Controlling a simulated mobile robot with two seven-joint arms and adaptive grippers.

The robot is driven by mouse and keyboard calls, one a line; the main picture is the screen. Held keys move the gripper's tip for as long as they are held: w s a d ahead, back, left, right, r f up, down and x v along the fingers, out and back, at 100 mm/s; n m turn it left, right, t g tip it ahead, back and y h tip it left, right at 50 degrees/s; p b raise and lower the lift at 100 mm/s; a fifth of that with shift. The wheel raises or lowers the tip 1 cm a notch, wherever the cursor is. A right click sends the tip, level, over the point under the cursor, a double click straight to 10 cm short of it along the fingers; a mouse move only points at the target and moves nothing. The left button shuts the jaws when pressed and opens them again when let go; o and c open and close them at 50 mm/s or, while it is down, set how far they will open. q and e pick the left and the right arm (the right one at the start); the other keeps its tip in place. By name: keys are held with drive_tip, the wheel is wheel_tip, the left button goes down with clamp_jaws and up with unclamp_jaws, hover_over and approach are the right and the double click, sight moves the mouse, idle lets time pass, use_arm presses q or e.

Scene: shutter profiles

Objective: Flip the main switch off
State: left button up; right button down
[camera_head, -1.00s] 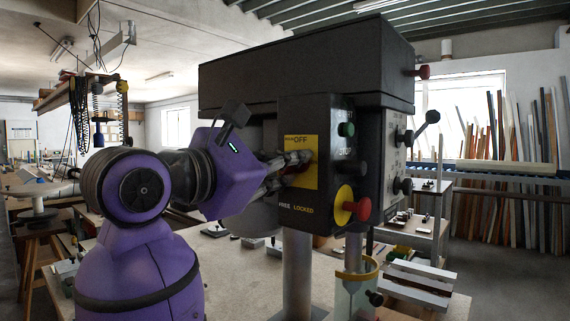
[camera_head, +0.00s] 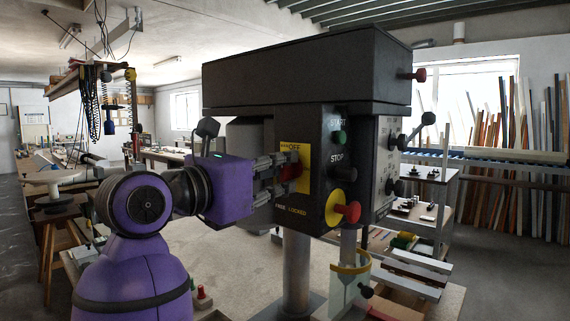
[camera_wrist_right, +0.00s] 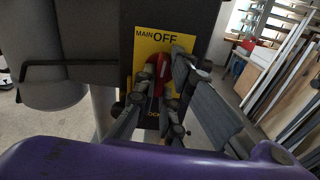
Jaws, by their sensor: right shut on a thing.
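The main switch is a red handle (camera_head: 291,171) on a yellow plate (camera_head: 303,178) on the front of the drill press's dark control box. "OFF" is printed at the plate's top. My right gripper (camera_head: 281,173) reaches in from the left, and its fingers are closed on the red handle. In the wrist view the fingers (camera_wrist_right: 158,88) sit on both sides of the red handle (camera_wrist_right: 161,72), in front of the yellow plate (camera_wrist_right: 145,40). The fingers partly hide the handle, so its exact angle is hard to tell. My left gripper is not in view.
The drill press's round column (camera_head: 296,270) stands below. A lever with a ball end (camera_head: 428,118) sticks out at the right.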

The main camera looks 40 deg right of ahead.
drive_tip(key=shift+r+n, duration=0.15)
drive_tip(key=shift+n, duration=0.15)
idle(0.4)
drive_tip(key=c, duration=1.8)
unclamp_jaws()
drive_tip(key=shift+c, duration=0.2)
drive_tip(key=shift+a, duration=0.3)
drive_tip(key=s+a, duration=0.1)
drive_tip(key=a, duration=1)
drive_tip(key=shift+a, duration=0.2)
